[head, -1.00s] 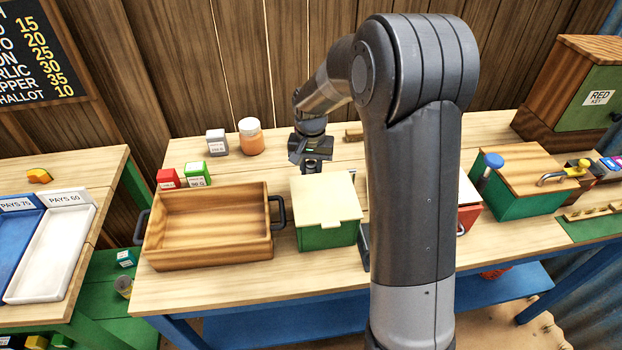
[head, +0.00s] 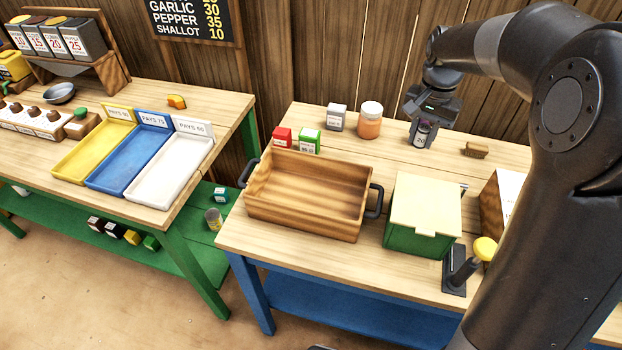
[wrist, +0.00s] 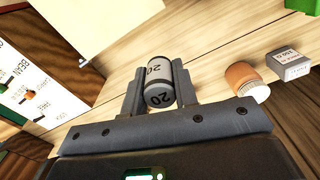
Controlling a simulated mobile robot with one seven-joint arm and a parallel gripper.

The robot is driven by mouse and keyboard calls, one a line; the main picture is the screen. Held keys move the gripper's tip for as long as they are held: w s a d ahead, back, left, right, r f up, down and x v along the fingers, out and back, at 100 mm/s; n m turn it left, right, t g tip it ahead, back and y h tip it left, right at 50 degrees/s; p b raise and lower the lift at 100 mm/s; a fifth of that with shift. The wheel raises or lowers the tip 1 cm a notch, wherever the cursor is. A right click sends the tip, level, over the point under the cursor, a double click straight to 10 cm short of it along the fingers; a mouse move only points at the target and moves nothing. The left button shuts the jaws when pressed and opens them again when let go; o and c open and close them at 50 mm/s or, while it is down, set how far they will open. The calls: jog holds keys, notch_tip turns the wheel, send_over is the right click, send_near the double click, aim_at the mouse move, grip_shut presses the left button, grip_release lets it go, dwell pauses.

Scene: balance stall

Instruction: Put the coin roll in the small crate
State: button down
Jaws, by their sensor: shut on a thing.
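The coin roll (wrist: 159,82) is a grey cylinder marked 20, held between the two fingers in the wrist view. It also shows below the fingers in the head view (head: 422,138). My gripper (head: 423,128) is shut on it, behind the green box at the back of the table; its fingers also show in the wrist view (wrist: 157,90). The roll appears to be just above the tabletop; the exact gap is unclear. The wooden crate (head: 300,212) with dark side handles stands to the left and nearer the front. It is open and looks empty.
A green box with a cream lid (head: 423,205) stands between crate and arm. An orange jar (head: 370,120), a grey block (head: 337,117), and red (head: 282,137) and green (head: 309,141) blocks stand behind the crate. A yellow-knobbed lever (head: 485,249) is at front right.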

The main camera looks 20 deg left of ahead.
jog(key=s+a, duration=1)
jog(key=a, duration=0.1)
send_over(310, 201)
jog(key=shift+n, duration=0.3)
notch_tip(310, 201, down, 12)
jog(key=shift+f, duration=2.05)
jog(key=shift+f, duration=0.1)
jog(key=c, duration=1.1)
grip_release()
jog(key=shift+c, duration=0.2)
